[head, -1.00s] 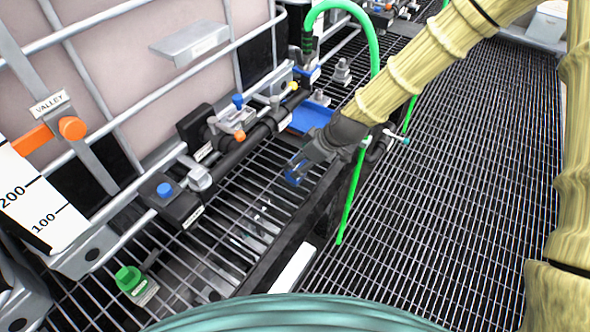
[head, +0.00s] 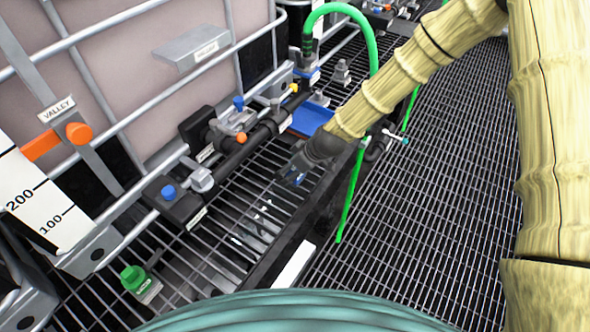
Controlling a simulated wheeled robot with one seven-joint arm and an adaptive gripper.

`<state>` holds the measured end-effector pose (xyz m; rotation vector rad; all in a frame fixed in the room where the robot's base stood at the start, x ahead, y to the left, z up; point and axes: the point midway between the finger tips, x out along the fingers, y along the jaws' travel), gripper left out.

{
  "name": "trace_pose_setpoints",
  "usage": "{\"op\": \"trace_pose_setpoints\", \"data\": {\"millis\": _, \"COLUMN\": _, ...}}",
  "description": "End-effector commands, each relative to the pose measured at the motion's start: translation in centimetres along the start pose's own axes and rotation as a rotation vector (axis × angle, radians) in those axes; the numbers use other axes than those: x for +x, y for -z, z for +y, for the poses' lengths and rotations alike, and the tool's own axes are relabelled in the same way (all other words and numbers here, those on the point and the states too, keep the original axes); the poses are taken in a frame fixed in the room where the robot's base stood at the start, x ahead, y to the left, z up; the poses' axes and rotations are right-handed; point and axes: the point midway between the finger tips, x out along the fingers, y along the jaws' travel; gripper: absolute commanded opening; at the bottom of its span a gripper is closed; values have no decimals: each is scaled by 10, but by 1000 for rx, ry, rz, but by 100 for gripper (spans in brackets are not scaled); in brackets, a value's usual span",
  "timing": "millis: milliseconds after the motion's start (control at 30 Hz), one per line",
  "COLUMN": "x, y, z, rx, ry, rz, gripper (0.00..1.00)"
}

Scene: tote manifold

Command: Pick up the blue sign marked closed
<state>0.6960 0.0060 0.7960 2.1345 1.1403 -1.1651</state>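My gripper (head: 293,180) points down over the grating beside the black pipe, near the edge of the raised deck. Blue shows at its fingertips, but it is too small to tell whether this is part of the fingers or a held thing. Whether the fingers are open or shut cannot be made out. A flat blue piece (head: 312,119) lies on the deck behind my wrist, partly hidden by my arm. No "closed" marking can be read on any blue thing.
A black pipe with valves (head: 240,150) runs along the caged tote (head: 150,110). A green hose (head: 353,190) hangs close to my arm. A green-capped fitting (head: 133,279) stands at lower left. The grating floor (head: 440,200) at right is clear.

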Motion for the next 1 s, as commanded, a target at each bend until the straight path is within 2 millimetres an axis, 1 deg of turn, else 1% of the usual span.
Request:
{"op": "trace_pose_setpoints", "data": {"millis": 133, "x": 5, "y": 0, "z": -1, "rx": 1, "ry": 1, "rz": -1, "gripper": 79}}
{"op": "trace_pose_setpoints", "data": {"millis": 367, "x": 6, "y": 0, "z": 0, "rx": 0, "ry": 1, "rz": 0, "gripper": 79}}
{"op": "trace_pose_setpoints", "data": {"millis": 467, "x": 6, "y": 0, "z": 0, "rx": 0, "ry": 1, "rz": 0, "gripper": 62}}
{"op": "trace_pose_setpoints", "data": {"millis": 500, "x": 6, "y": 0, "z": 0, "rx": 0, "ry": 1, "rz": 0, "gripper": 55}}
{"op": "trace_pose_setpoints", "data": {"millis": 633, "x": 6, "y": 0, "z": 0, "rx": 0, "ry": 1, "rz": 0, "gripper": 31}}
{"op": "trace_pose_setpoints", "data": {"millis": 667, "x": 6, "y": 0, "z": 0, "rx": 0, "ry": 1, "rz": 0, "gripper": 30}}
{"op": "trace_pose_setpoints", "data": {"millis": 1000, "x": 5, "y": 0, "z": 0, "rx": 0, "ry": 0, "rz": 0, "gripper": 29}}
